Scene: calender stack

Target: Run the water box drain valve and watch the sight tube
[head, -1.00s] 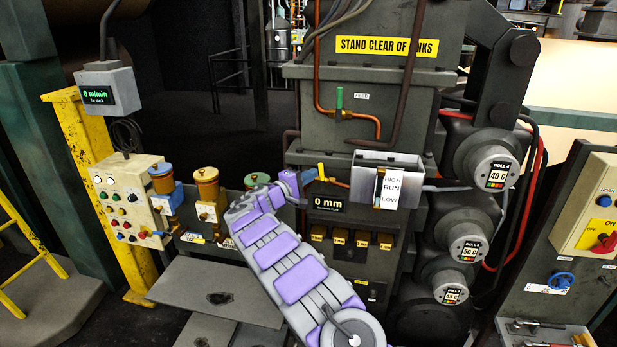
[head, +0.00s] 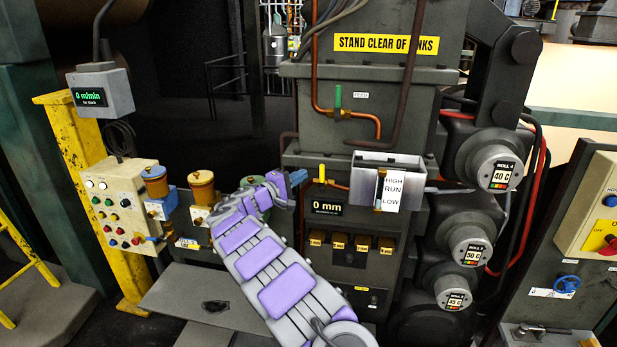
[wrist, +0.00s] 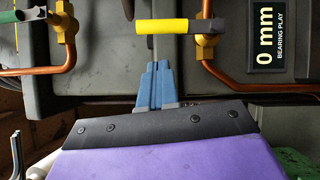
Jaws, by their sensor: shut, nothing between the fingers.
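The water box (head: 405,164) is an open-topped grey metal box on the machine front. Its sight tube (head: 380,188) runs beside a white HIGH, RUN, LOW card; its level is too small to read. A yellow-handled valve (head: 321,172) on a copper pipe stands left of the box, its handle upright. In the wrist view, turned sideways, the yellow handle (wrist: 175,26) and its brass body (wrist: 207,25) show. My gripper (head: 303,178) is left of the handle. In the wrist view its blue fingers (wrist: 157,68) are shut and empty, with a visible gap to the handle.
A green-handled FEED valve (head: 338,97) is above. The 0 mm display (head: 327,208) sits below the yellow handle. Copper pipes and hot-marked rolls (head: 470,246) crowd the right. A button panel (head: 122,208) and brass cups (head: 201,188) stand left.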

